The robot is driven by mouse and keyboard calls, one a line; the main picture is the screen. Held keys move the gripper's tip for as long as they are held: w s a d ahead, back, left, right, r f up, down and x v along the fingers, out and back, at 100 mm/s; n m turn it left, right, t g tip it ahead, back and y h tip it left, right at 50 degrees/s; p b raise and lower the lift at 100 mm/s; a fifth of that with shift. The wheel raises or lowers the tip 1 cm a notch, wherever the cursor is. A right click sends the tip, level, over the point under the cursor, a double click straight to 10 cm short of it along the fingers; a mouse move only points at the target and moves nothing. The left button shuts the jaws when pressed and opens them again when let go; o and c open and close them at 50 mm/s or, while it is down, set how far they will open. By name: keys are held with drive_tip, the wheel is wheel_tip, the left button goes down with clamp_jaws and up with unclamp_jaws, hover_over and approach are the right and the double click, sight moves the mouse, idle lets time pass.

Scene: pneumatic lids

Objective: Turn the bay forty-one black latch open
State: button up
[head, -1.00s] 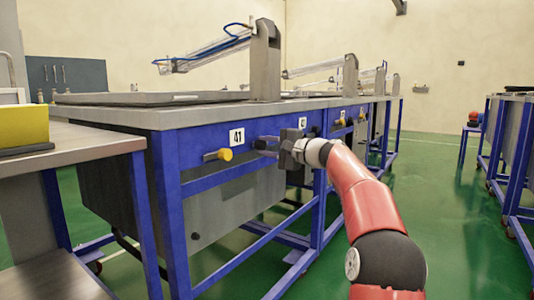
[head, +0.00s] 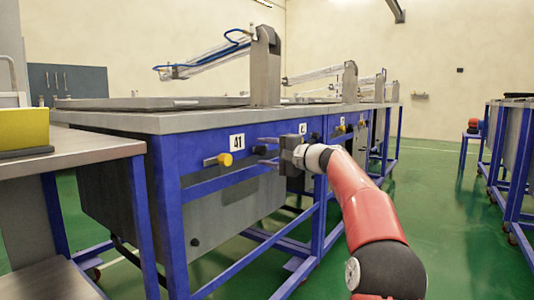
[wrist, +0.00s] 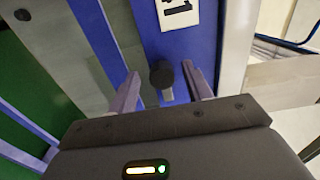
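The black latch (wrist: 162,75) is a dark round knob on a short grey shank, on the blue frame of bay forty-one. In the wrist view it sits between the two fingers of my gripper (wrist: 160,71). The fingers are apart, one on each side, with a gap to the knob visible. In the head view my gripper (head: 262,150) reaches the blue rail right of the yellow knob (head: 218,159), and the black latch (head: 259,150) shows small and dark between the fingertips. The white 41 label (head: 237,142) is above left; part of it shows in the wrist view (wrist: 178,12).
The bay's metal top (head: 190,119) overhangs the blue frame above my gripper. A steel side table (head: 85,148) with a yellow box (head: 24,128) stands at the left. More bays line up behind. The green floor (head: 425,210) at the right is open.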

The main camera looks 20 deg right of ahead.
drive_tip(key=v, duration=0.7)
drive_tip(key=shift+s+d+b, duration=0.25)
drive_tip(key=shift+s+b, duration=0.05)
idle(0.3)
drive_tip(key=s+a+f+n+g+h, duration=0.2)
drive_tip(key=s+a+f+g, duration=0.1)
drive_tip(key=s+a+f, duration=0.5)
drive_tip(key=s+a+f+n+g+h, duration=0.35)
drive_tip(key=s+a, duration=0.35)
drive_tip(key=a, duration=0.4)
drive_tip(key=s+d+f+n+g+h, duration=0.1)
drive_tip(key=s+f+n+h, duration=0.1)
drive_tip(key=s+f, duration=0.8)
drive_tip(key=s+d+f+n+g+h, duration=0.1)
drive_tip(key=s+f+n+g+h, duration=0.15)
drive_tip(key=s+f, duration=0.75)
drive_tip(key=s+r+t+p, duration=0.1)
drive_tip(key=s+r+p, duration=0.3)
drive_tip(key=r+p, duration=0.9)
wheel_tip(320, 180, up, 3)
drive_tip(key=shift+s+r+n+h, duration=0.1)
drive_tip(key=shift+s+n+h, duration=0.1)
drive_tip(key=shift+n+h, duration=0.1)
